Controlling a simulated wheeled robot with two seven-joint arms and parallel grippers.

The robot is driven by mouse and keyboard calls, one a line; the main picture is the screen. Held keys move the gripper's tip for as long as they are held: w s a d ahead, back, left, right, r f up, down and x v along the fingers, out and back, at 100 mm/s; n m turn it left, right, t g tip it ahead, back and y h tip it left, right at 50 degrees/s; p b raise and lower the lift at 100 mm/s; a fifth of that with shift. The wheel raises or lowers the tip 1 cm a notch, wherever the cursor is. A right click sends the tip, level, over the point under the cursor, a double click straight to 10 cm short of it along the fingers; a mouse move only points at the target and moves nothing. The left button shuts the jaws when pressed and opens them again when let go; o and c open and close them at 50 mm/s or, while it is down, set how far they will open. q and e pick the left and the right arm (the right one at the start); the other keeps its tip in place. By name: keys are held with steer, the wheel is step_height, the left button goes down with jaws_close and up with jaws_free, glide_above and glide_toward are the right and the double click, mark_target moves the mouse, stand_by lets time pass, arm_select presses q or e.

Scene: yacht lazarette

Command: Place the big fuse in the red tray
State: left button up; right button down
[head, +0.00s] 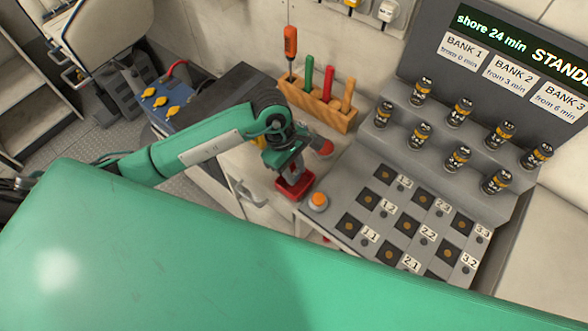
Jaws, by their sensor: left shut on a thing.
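The red tray (282,188) is a small open box at the left edge of the grey fuse panel. My left gripper (293,176) points down right over the tray, with its fingertips at or just inside the rim. It is shut on a small dark thing, apparently the big fuse, which the fingers and the tray mostly hide. I cannot tell whether this thing touches the tray floor. My right gripper is out of view.
Several black and yellow fuses (460,112) stand on the grey stepped rack. An orange button (318,201) is right beside the tray. Numbered square sockets (408,224) fill the panel. A wooden tool block (333,115) stands behind my gripper. A blue battery (170,108) is at left.

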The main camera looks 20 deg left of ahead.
arm_select(q)
steer(key=shift+f, duration=0.9)
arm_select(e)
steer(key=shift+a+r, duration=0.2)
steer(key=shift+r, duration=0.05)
arm_select(q)
steer(key=shift+f, duration=0.25)
steer(key=o, duration=0.7)
steer(key=shift+r, duration=0.15)
steer(key=shift+c, duration=0.2)
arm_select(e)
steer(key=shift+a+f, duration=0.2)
